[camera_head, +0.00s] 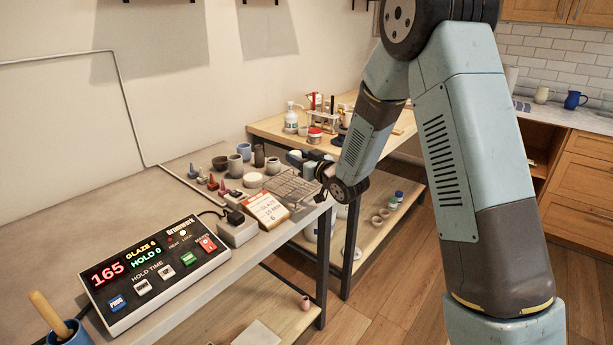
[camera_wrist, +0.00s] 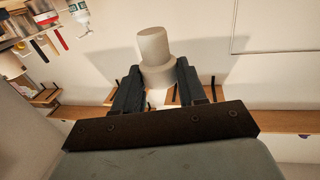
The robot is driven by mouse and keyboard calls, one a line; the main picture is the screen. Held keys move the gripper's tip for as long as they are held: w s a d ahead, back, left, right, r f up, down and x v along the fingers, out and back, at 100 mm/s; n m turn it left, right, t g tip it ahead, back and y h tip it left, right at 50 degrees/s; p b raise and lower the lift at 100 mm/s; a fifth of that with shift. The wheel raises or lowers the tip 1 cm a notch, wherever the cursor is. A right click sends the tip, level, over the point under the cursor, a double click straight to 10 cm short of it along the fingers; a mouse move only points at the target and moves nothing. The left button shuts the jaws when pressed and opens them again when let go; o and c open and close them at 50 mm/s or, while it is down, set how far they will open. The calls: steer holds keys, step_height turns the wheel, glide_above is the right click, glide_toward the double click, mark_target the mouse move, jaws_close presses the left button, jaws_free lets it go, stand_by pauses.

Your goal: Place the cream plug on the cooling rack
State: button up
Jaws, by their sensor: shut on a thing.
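The cream plug (camera_wrist: 154,52) shows in the wrist view as a pale stepped cylinder, narrower at its outer end. My gripper (camera_wrist: 158,82) is shut on its wider part, with one dark finger on each side. In the head view my gripper (camera_head: 302,158) is at the back of the near table, by the far end of the cooling rack (camera_head: 291,187). The rack is a dark wire grid lying on the table's right end. I cannot make out the plug in the head view.
Several small pots (camera_head: 235,166) and coloured cones (camera_head: 212,182) stand left of the rack. A kiln controller (camera_head: 157,274) fills the table's front. A wooden table (camera_head: 268,127) with bottles stands behind.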

steer(key=w+f, duration=0.2)
steer(key=f, duration=0.1)
steer(key=w+d+f, duration=0.1)
steer(key=f, duration=0.1)
steer(key=shift+w+d, duration=0.1)
steer(key=shift+w, duration=0.3)
step_height(320, 180, down, 3)
steer(key=shift+w+f, duration=0.1)
steer(key=shift+f, duration=0.05)
steer(key=o, duration=1)
steer(key=shift+o, duration=0.2)
